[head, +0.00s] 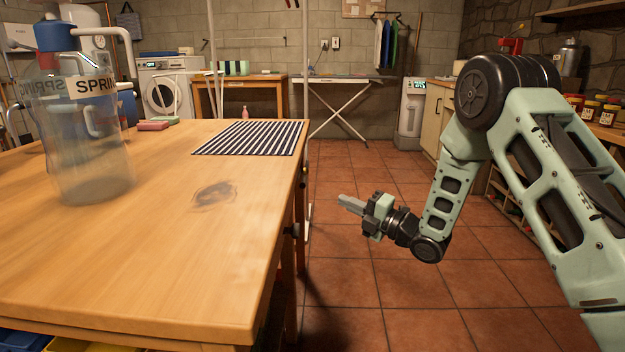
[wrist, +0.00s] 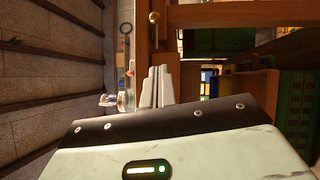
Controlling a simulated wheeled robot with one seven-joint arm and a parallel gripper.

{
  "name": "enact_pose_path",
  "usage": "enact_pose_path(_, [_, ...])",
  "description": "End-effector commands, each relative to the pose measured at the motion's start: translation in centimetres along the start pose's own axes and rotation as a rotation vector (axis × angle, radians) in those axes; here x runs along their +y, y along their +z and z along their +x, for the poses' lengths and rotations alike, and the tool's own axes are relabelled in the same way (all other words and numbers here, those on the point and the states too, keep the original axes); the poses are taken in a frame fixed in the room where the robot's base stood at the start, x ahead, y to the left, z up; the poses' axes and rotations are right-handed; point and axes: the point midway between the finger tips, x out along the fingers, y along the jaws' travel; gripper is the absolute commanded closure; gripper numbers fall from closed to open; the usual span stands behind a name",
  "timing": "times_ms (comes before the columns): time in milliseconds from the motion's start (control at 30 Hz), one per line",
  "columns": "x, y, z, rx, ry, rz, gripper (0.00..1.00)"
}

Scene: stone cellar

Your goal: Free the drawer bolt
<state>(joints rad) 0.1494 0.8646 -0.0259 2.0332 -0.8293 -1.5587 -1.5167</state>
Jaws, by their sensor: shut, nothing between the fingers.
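My gripper (head: 350,204) is to the right of the wooden table, out over the floor, with its fingers together and empty. In the wrist view its two grey fingers (wrist: 156,88) stand side by side, pointing toward the table's side. A round brass knob (wrist: 154,17) shows on the table's side in that view, apart from the fingertips.
The wooden table (head: 130,260) fills the left, bearing a large clear water jug (head: 90,150) and a striped mat (head: 250,137). The tiled floor (head: 410,290) beside it is open. An ironing board (head: 340,79) and washing machine (head: 170,92) stand at the back.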

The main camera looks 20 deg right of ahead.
Motion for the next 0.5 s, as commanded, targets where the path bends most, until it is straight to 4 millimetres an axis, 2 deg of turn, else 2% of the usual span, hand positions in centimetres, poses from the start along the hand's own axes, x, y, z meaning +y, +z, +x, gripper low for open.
enact_pose_path(267, [0.0, -0.1, 0.7, 0.001, 0.001, 0.001, 1.0])
enact_pose_path(367, [0.0, -0.1, 1.9, 0.002, 0.001, 0.002, 1.0])
enact_pose_path(500, [-0.1, -0.1, 4.5, 0.003, 0.002, 0.0, 1.0])
